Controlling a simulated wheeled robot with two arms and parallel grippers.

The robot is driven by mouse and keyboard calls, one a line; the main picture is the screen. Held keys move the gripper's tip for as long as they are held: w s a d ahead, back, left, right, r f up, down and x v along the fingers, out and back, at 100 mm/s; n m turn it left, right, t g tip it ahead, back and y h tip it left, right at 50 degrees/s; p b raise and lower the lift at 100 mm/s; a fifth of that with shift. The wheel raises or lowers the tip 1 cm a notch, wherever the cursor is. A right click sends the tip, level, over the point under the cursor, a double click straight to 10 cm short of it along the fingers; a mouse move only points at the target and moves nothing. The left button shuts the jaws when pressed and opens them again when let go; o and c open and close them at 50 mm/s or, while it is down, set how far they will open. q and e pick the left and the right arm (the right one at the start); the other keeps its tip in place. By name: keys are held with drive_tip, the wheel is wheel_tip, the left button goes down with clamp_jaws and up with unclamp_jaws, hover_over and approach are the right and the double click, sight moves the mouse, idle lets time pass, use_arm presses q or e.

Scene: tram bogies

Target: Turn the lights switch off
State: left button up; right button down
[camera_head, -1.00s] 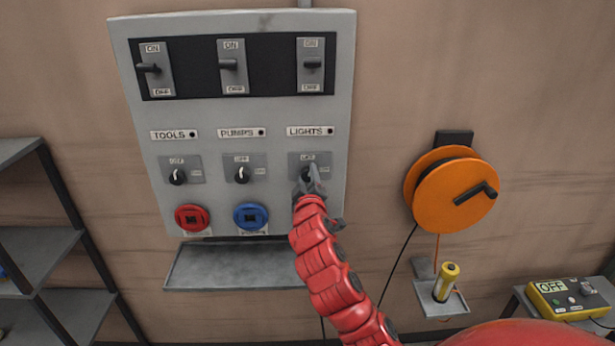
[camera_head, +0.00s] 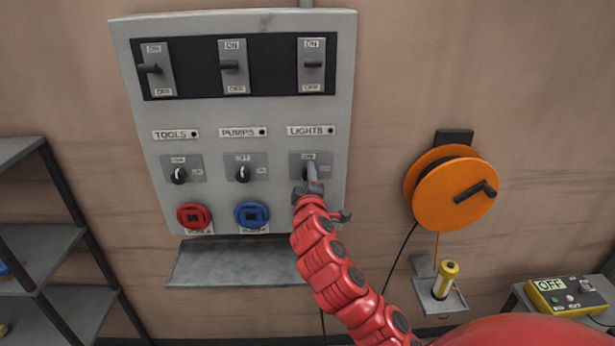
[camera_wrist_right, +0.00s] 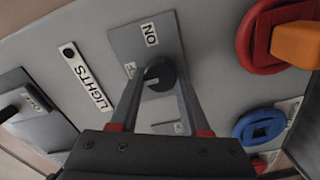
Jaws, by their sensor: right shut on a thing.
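The lights switch is a black rotary knob on a grey plate under the LIGHTS label (camera_head: 306,131) on the wall panel. In the head view my right gripper (camera_head: 312,178) covers most of it. In the right wrist view the knob (camera_wrist_right: 160,75) sits between the fingertips of my right gripper (camera_wrist_right: 164,84), which is shut on it. An ON mark shows on the plate (camera_wrist_right: 142,50) above the knob in that view. A second mark by the knob is too small to read. My left gripper is not in view.
Tools (camera_head: 179,174) and pumps (camera_head: 243,173) knobs sit to the left. A red (camera_head: 193,215) and a blue socket (camera_head: 252,214) are below them. Breaker levers (camera_head: 313,64) line the top. An orange cable reel (camera_head: 452,190) hangs at the right; a grey shelf (camera_head: 225,265) juts out below.

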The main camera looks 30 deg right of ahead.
drive_tip(key=shift+f, duration=0.15)
drive_tip(key=shift+c, duration=1.9)
unclamp_jaws()
drive_tip(key=p+v, duration=1.2)
drive_tip(key=v, duration=0.5)
drive_tip(key=shift+s, duration=0.25)
